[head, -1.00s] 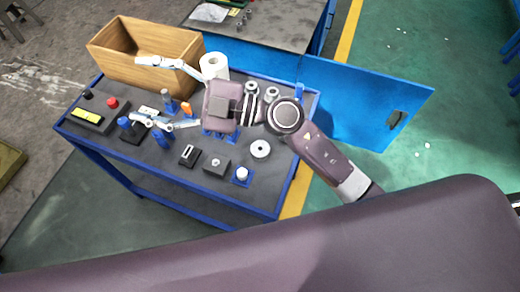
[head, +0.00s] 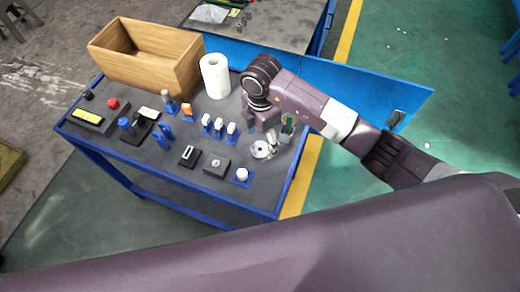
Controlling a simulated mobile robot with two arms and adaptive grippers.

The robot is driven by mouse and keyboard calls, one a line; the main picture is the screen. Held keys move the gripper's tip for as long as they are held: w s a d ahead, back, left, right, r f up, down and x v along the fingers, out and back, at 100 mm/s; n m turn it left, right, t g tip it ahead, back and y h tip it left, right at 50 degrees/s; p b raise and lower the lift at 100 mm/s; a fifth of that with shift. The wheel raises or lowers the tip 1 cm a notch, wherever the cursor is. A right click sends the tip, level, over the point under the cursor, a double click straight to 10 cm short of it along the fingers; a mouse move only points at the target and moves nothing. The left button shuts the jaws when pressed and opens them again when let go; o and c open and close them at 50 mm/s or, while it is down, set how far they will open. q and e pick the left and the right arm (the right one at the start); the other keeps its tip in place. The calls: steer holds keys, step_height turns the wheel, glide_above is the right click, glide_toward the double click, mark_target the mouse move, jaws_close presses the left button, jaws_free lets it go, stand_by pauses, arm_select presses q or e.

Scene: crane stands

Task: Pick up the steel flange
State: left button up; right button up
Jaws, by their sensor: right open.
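The steel flange (head: 259,150), a pale round disc, lies on the dark top of the blue-framed cart near its right edge. My right gripper (head: 270,147) comes down from above right and is open, with its fingers right at the flange. One finger overlaps the flange's right side in the picture. Whether they touch is too small to tell. My left gripper is not in view.
Beside the flange are a grey block (head: 216,164), a white-topped blue piece (head: 241,176) and several white pieces in blue holders. A paper roll (head: 215,77) and a wooden box (head: 146,58) stand behind. A blue panel (head: 370,95) adjoins the cart.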

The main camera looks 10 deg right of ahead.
mark_target(260, 149)
step_height(260, 149, down, 5)
steer(key=shift+a+r+p, duration=0.15)
steer(key=shift+r+p, duration=0.05)
steer(key=shift+p, duration=0.55)
steer(key=shift+f, duration=0.35)
steer(key=shift+c, duration=0.2)
steer(key=c, duration=1.5)
steer(key=shift+r, duration=0.1)
jaws_close()
